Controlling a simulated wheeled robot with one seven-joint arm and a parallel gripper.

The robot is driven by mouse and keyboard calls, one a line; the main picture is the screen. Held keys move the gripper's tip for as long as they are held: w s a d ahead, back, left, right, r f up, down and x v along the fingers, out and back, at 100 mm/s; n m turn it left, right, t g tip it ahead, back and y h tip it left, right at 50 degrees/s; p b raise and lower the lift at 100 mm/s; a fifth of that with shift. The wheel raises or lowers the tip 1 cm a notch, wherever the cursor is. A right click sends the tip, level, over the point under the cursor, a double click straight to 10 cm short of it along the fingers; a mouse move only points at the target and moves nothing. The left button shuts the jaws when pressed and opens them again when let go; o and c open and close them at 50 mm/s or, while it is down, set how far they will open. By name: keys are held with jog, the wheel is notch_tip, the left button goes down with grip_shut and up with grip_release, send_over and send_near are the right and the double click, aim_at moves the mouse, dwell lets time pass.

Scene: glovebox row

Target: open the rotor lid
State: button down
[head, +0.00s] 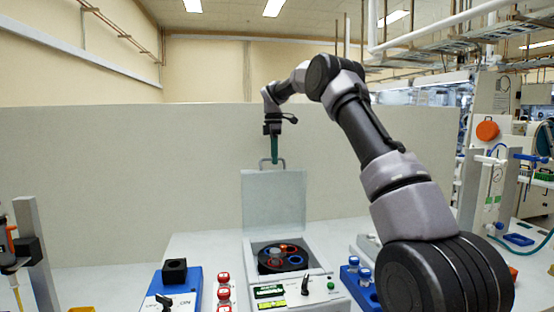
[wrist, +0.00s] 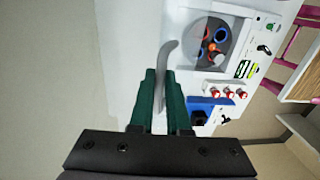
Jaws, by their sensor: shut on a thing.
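The centrifuge (head: 290,291) stands on the bench with its grey lid (head: 274,200) raised upright at the back. The dark rotor (head: 283,257) shows in the open bowl, with blue and orange rings on it and a clear part at its middle. It also shows in the wrist view (wrist: 212,42). A grey lid handle (head: 265,162) stands at the lid's top edge. My gripper (head: 274,160) is up at that handle, pointing down. In the wrist view the green fingers (wrist: 160,95) are shut on the handle (wrist: 166,62).
Several red-capped vials (head: 223,292) stand left of the centrifuge, by a blue block with a black holder (head: 175,271). Blue-capped vials (head: 354,264) sit in a blue rack at right. A pale wall (head: 120,180) rises behind the bench.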

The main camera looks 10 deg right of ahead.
jog(key=shift+w+f, duration=0.25)
jog(key=shift+w, duration=0.55)
jog(key=shift+w+f, duration=0.2)
jog(key=shift+w, duration=0.65)
jog(key=shift+w+f, duration=0.25)
jog(key=shift+w, duration=0.55)
jog(key=c, duration=0.9)
grip_release()
jog(key=shift+w, duration=0.1)
jog(key=shift+w+f, duration=0.2)
jog(key=shift+r, duration=0.1)
jog(key=shift+s+r, duration=0.1)
jog(key=shift+s, duration=0.15)
